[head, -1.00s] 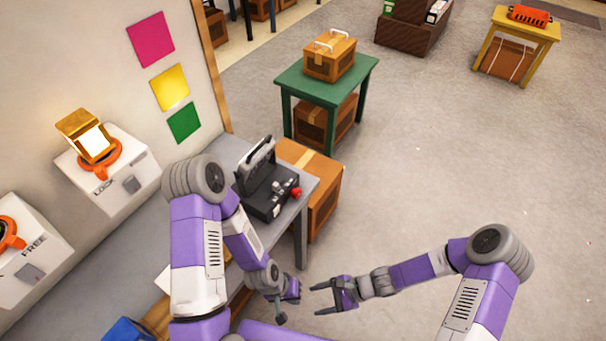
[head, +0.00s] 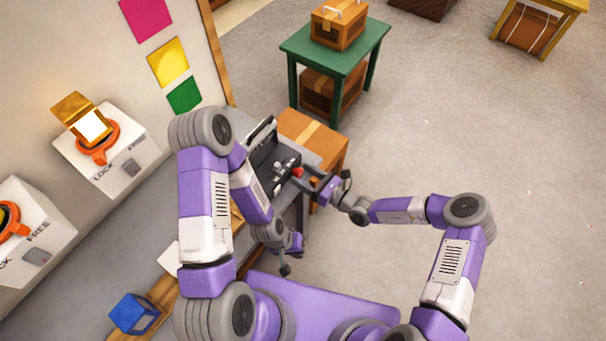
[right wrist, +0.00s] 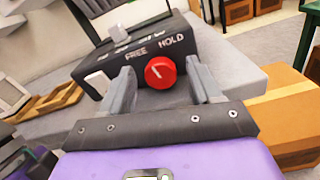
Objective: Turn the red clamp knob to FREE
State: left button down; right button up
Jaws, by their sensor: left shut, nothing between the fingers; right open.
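The red clamp knob (head: 297,173) sits on the front of a black device (head: 268,172) on the grey bench. In the right wrist view the knob (right wrist: 160,72) has a short white mark leaning toward the upper left. The words FREE and HOLD are above it, FREE on the left and HOLD on the right. My right gripper (head: 313,184) is open, with one finger on each side of the knob in its wrist view; whether they touch it I cannot tell. My left gripper (head: 287,268) is shut and empty, low beside the bench.
Wall boxes with orange rings (head: 105,140) are at the left. A cardboard box (head: 315,140) is close behind the bench, and a green table (head: 335,55) stands beyond. A blue cube (head: 135,313) lies at lower left. The floor at right is open.

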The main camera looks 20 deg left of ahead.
jog(key=shift+w+a, duration=0.15)
jog(key=shift+a, duration=0.3)
jog(key=shift+c, duration=0.4)
jog(key=c, duration=1)
jog(key=shift+o, duration=0.2)
jog(key=shift+r+n+p, duration=0.15)
jog(key=shift+n+p, duration=2.5)
jog(key=shift+n, duration=0.55)
jog(key=shift+s+f+n, duration=0.2)
jog(key=shift+n, duration=0.1)
jog(key=o, duration=1)
jog(key=shift+o, duration=0.2)
